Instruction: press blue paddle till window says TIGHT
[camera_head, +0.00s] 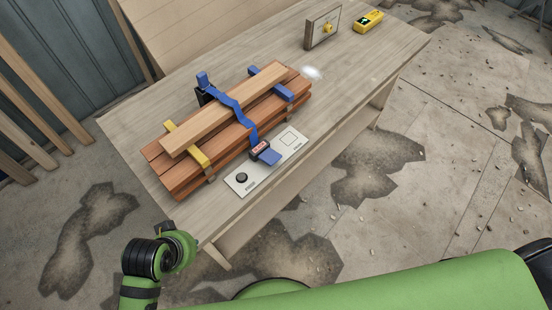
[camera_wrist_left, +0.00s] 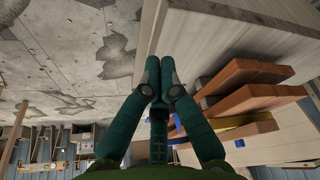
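The blue paddle (camera_head: 270,157) lies at the front side of the strapped board stack, over a pale plate on the bench. A small window (camera_head: 260,148) with a reddish and white label sits at its upper left; its word is too small to read. A blue strap (camera_head: 240,110) runs from it across the boards. My left gripper (camera_head: 178,240) is beside the bench's front left corner, apart from the paddle. In the left wrist view its fingertips (camera_wrist_left: 160,65) are together with nothing between them. My right gripper is not in view.
The board stack (camera_head: 225,130) fills the bench's middle, with a yellow clamp (camera_head: 190,146) and a blue clamp (camera_head: 270,82). The pale plate (camera_head: 238,188) has a black knob (camera_head: 242,177).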

